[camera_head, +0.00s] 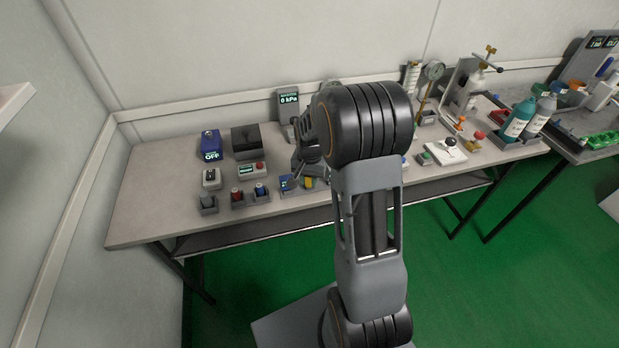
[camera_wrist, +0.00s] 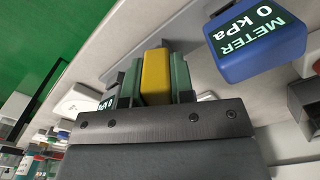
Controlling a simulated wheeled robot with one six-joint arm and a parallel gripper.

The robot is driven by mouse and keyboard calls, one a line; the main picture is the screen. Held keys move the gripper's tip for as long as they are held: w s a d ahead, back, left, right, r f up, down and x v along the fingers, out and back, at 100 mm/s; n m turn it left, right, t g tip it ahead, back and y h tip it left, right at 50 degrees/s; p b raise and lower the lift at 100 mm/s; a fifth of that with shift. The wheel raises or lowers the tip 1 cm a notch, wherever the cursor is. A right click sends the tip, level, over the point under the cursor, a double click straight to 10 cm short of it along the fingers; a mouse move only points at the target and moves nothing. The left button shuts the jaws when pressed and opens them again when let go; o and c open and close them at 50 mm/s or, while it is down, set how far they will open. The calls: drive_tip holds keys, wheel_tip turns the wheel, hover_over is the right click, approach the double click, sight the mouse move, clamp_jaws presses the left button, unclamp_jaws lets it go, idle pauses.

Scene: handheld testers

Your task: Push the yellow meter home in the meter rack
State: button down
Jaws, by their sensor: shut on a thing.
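In the wrist view the yellow meter (camera_wrist: 155,78) sits between the two dark green fingers of my gripper (camera_wrist: 155,84), which is shut on it. Its lower part is hidden by the gripper body. A blue meter (camera_wrist: 258,38) reading "METER 0 kPa" stands apart at the upper right. A long grey strip (camera_wrist: 197,34) runs behind the yellow meter; it may be the meter rack, but I cannot tell how deep the meter sits. In the head view a small yellow patch (camera_head: 309,183) shows beside a blue item (camera_head: 288,183) near the table's front edge; my arm hides much there.
On the table (camera_head: 145,215) stand a blue tester reading "OFF" (camera_head: 209,145), a black box (camera_head: 246,142) and several small holders at left. A 0 kPa gauge (camera_head: 288,108) stands behind. Bottles (camera_head: 518,118) and fittings crowd the right. The table's left end is clear.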

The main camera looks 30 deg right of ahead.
drive_tip(key=c, duration=0.9)
unclamp_jaws()
drive_tip(key=shift+r, duration=0.1)
wheel_tip(320, 180, up, 14)
drive_tip(key=p, duration=0.1)
drive_tip(key=shift+s+a+f+n+p, duration=0.15)
drive_tip(key=shift+s+f+n, duration=0.3)
drive_tip(key=shift+f+n, duration=0.1)
drive_tip(key=shift+s+a+f+n+p, duration=0.1)
drive_tip(key=shift+s+f+n+p, duration=0.05)
drive_tip(key=shift+s+f+n, duration=0.3)
drive_tip(key=s+a+r+n+t+p, duration=0.3)
drive_tip(key=s+a+r+n+p, duration=0.3)
drive_tip(key=s, duration=0.8)
drive_tip(key=a+r+p, duration=0.1)
drive_tip(key=a+r, duration=0.2)
drive_tip(key=r, duration=0.1)
drive_tip(key=shift+s+r+t, duration=0.15)
drive_tip(key=shift+r+t, duration=0.05)
drive_tip(key=shift+t, duration=0.1)
